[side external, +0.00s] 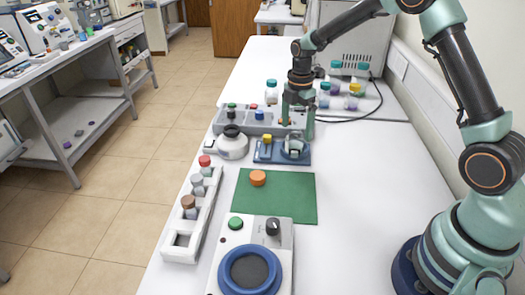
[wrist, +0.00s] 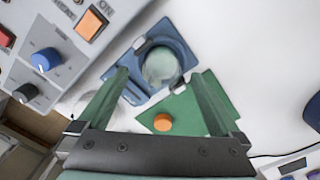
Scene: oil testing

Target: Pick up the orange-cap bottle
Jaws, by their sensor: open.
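An orange cap (side external: 257,178) sits on the green mat (side external: 300,205); I cannot make out a bottle body under it. It also shows in the wrist view (wrist: 163,123), between my fingers. A blue fixture (side external: 266,153) behind the mat holds a clear round glass piece, which shows in the wrist view (wrist: 160,65). My gripper (side external: 298,122) points down, open and empty, over the area of the fixture and grey control panel, beyond the orange cap. In the wrist view its two green fingers (wrist: 165,73) stand wide apart.
A white rack (side external: 180,253) with capped vials stands left of the mat. A device with a blue ring (side external: 248,270) stands in front. A grey control panel (side external: 228,120) lies behind the fixture. Several small bottles stand at the back. The white table right of the mat is clear.

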